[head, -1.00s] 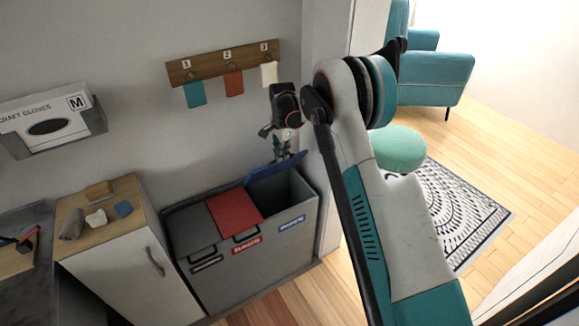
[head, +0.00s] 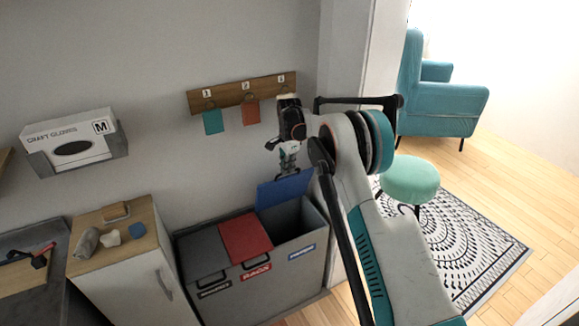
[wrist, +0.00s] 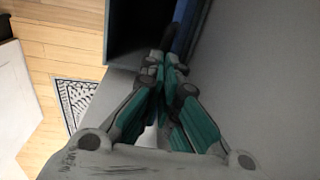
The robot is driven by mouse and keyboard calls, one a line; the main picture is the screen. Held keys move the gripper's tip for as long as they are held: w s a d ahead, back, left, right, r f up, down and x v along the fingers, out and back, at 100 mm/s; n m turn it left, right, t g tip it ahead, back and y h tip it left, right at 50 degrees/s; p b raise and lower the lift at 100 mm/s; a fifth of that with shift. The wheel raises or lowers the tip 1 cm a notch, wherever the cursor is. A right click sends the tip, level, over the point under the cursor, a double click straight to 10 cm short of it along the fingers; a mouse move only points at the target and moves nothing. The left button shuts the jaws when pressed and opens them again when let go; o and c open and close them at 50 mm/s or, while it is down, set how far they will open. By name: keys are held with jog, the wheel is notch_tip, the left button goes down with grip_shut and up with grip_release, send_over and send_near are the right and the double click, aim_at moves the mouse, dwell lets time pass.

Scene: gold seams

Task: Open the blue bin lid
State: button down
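The blue bin lid (head: 285,190) stands raised and tilted steeply up at the back of the right-hand compartment, whose dark inside shows. My gripper (head: 289,171) is at the lid's upper edge in the head view. In the wrist view my gripper's fingers (wrist: 165,66) are close together, with a dark piece like the lid's handle (wrist: 172,36) at their tips. A strip of the blue lid (wrist: 187,28) shows beside it. The exact contact is small and dark. The bin (head: 262,294) stands against the wall.
The grey lid (head: 202,254) and red lid (head: 245,238) are shut. A white cabinet (head: 138,286) with small items stands left of the bin. A hook rail (head: 232,95) with coloured tags hangs above.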

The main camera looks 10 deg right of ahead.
jog(key=c, duration=1.9)
grip_release()
jog(key=shift+w+a+f, duration=0.15)
jog(key=shift+w+f, duration=0.05)
jog(key=shift+f, duration=0.5)
jog(key=shift+o, duration=1.1)
jog(key=shift+w+a+f, duration=0.15)
jog(key=shift+f, duration=0.05)
jog(key=shift+w+a+f, duration=0.45)
jog(key=shift+w+f, duration=0.2)
jog(key=shift+w, duration=0.05)
jog(key=shift+s+r, duration=0.25)
jog(key=shift+r, duration=0.15)
jog(key=shift+s+d+r, duration=0.1)
jog(key=shift+d, duration=0.2)
jog(key=shift+r, duration=0.1)
notch_tip(320, 180, up, 12)
jog(key=shift+s, duration=0.4)
